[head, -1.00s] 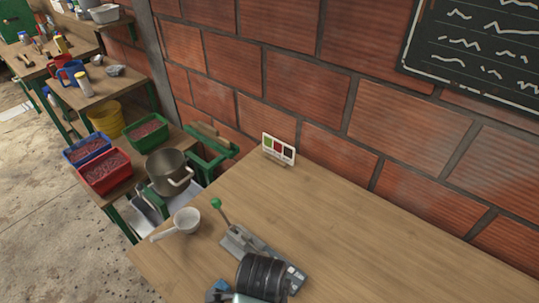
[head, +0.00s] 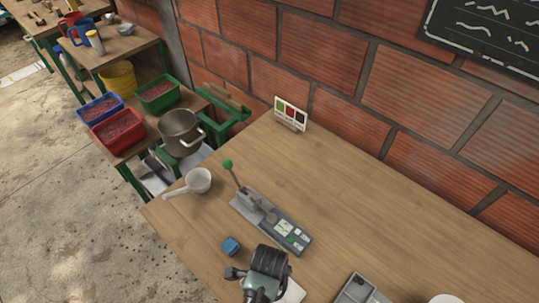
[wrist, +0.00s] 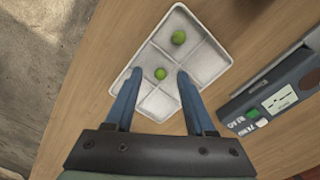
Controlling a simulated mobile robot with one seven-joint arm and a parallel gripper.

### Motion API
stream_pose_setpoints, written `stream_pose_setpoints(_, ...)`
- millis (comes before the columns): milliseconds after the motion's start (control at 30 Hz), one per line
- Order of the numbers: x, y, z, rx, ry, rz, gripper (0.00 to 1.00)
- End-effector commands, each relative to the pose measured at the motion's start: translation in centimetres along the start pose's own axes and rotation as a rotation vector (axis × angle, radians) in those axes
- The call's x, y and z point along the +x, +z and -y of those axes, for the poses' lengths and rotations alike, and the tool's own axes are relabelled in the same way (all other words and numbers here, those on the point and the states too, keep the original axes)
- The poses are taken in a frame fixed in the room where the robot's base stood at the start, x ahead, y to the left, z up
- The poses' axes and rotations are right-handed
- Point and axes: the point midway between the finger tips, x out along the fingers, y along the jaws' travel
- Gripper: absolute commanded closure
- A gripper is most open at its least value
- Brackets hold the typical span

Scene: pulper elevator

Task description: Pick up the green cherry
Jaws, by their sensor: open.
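Two small green cherries lie in a white compartmented tray (wrist: 207,68) in the wrist view. One green cherry (wrist: 160,73) appears between my fingertips, and the other green cherry (wrist: 179,38) is farther up the picture. My gripper (wrist: 158,74) is open, with its two blue fingers spread over the tray and nothing held. I cannot tell its height above the cherries. In the head view, my arm hides most of the tray; a white edge (head: 293,292) shows beside it. The cherries and fingertips are hidden there.
A grey device with a green-knobbed lever (head: 285,232) stands near the tray; its panel also shows in the wrist view (wrist: 278,104). A small blue block (head: 231,246), a white ladle-like cup (head: 198,180) and a grey box (head: 357,290) are on the table. The table's right side has free room.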

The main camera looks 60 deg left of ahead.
Motion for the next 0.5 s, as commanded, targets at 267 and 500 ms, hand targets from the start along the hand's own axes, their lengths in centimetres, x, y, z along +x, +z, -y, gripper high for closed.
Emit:
stream_pose_setpoints(267, 0.40, -0.02, 0.01, 0.001, -0.001, 0.000, 0.45)
stream_pose_setpoints(500, 0.43, -0.01, -0.03, 0.001, 0.000, 0.000, 0.86)
